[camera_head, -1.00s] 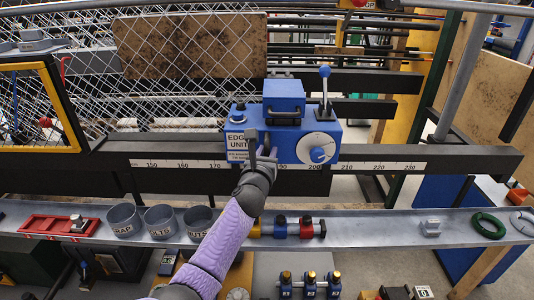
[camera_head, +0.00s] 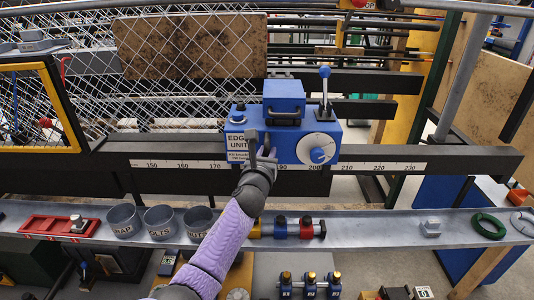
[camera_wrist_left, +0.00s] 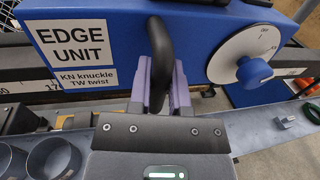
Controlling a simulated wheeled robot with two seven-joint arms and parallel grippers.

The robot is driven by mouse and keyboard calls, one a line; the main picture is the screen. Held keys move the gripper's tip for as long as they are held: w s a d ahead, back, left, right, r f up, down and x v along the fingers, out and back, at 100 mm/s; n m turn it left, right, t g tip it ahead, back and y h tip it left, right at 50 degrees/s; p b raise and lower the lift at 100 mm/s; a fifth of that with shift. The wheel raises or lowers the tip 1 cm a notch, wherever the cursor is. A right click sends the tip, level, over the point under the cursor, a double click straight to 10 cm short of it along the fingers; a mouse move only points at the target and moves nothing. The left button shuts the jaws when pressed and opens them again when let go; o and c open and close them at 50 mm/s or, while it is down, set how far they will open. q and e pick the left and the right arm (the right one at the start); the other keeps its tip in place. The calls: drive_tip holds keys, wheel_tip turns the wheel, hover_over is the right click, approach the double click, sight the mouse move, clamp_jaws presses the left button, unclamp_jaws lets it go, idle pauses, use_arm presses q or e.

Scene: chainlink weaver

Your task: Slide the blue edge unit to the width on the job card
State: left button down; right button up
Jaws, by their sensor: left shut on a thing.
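The blue edge unit (camera_head: 288,137) sits on a dark rail behind a scale strip (camera_head: 380,166) marked from 150 to 230. It carries an "EDGE UNIT" label, a white dial with a blue knob (camera_head: 317,155) and an upright lever with a blue ball (camera_head: 324,72). My left gripper (camera_head: 262,147) is at its front, left of the dial. In the left wrist view the purple fingers (camera_wrist_left: 160,88) are shut on a black upright handle (camera_wrist_left: 159,50). My gripper and arm cover part of the scale around 180. My right gripper is not in view. I cannot make out a job card.
A grey tray (camera_head: 370,224) runs below the rail. It holds a red tray (camera_head: 50,226), grey cups (camera_head: 160,222), blue and red fittings (camera_head: 292,229) and a green ring (camera_head: 488,226). Chain-link mesh (camera_head: 190,25) hangs behind. The rail right of the unit looks clear.

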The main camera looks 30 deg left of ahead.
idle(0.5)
use_arm(q)
drive_tip(key=shift+s+a, duration=0.1)
drive_tip(key=shift+a, duration=0.15)
drive_tip(key=s+a, duration=0.1)
drive_tip(key=a, duration=0.1)
drive_tip(key=s+a+p, duration=0.1)
drive_tip(key=s+a, duration=0.1)
drive_tip(key=a, duration=0.1)
drive_tip(key=s+a+p, duration=0.1)
drive_tip(key=s+a, duration=0.1)
drive_tip(key=a, duration=0.1)
drive_tip(key=shift+s+a, duration=0.15)
drive_tip(key=shift+a, duration=0.05)
drive_tip(key=shift+d, duration=0.15)
drive_tip(key=c, duration=0.6)
unclamp_jaws()
drive_tip(key=shift+w+d, duration=0.15)
drive_tip(key=shift+w, duration=0.05)
drive_tip(key=p+v, duration=0.1)
drive_tip(key=v, duration=0.9)
drive_tip(key=shift+p, duration=0.35)
